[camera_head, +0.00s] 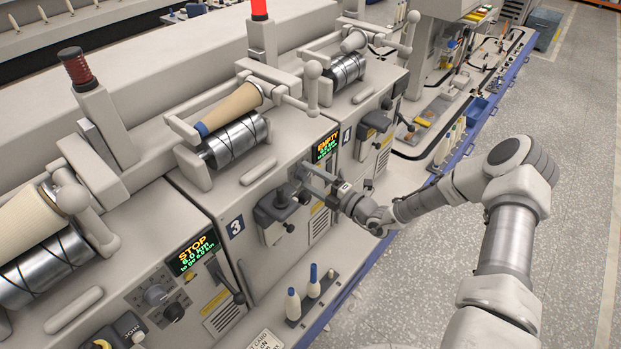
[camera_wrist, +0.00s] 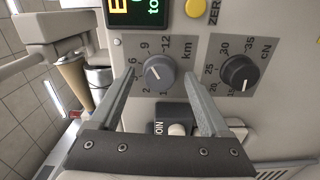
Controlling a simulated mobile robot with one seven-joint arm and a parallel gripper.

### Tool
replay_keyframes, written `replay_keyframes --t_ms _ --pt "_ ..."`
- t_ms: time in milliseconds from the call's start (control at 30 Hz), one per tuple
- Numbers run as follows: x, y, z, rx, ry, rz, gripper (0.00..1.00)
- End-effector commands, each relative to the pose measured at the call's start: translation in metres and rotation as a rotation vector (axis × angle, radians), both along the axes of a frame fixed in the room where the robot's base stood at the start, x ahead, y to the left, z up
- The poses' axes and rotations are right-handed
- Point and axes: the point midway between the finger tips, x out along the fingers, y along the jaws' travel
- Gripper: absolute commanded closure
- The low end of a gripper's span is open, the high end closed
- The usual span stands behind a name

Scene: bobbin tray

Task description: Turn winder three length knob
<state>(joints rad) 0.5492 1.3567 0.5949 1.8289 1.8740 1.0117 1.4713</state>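The km length knob (camera_wrist: 160,73) is a dark round knob with a white pointer line, on a scale marked up to 12. Its pointer is toward the lower numbers, near 6. In the wrist view my gripper (camera_wrist: 160,80) is open, with one finger on each side of the knob and visible gaps; I cannot tell whether the tips reach its depth. In the head view my gripper (camera_head: 306,176) is at the panel of winder three, right of the number 3 label (camera_head: 236,227) and below its display (camera_head: 325,147) reading EMPTY. There the knob is hidden by my gripper.
A cN tension knob (camera_wrist: 240,72) is close to the right finger in the wrist view, with a yellow ZERO button (camera_wrist: 195,8) above. A JOIN button (camera_wrist: 178,130) is below. The left neighbouring winder's display (camera_head: 193,252) reads STOP. Small bobbins (camera_head: 293,304) stand below on the ledge.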

Motion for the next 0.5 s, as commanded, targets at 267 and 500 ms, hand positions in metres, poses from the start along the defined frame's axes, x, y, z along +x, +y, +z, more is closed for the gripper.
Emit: replay_keyframes --t_ms 267,500 --pt "-0.005 -0.008 0.0 0.0 0.0 -0.002 0.2" --pt "-0.035 -0.048 0.0 -0.001 0.001 -0.005 0.2"
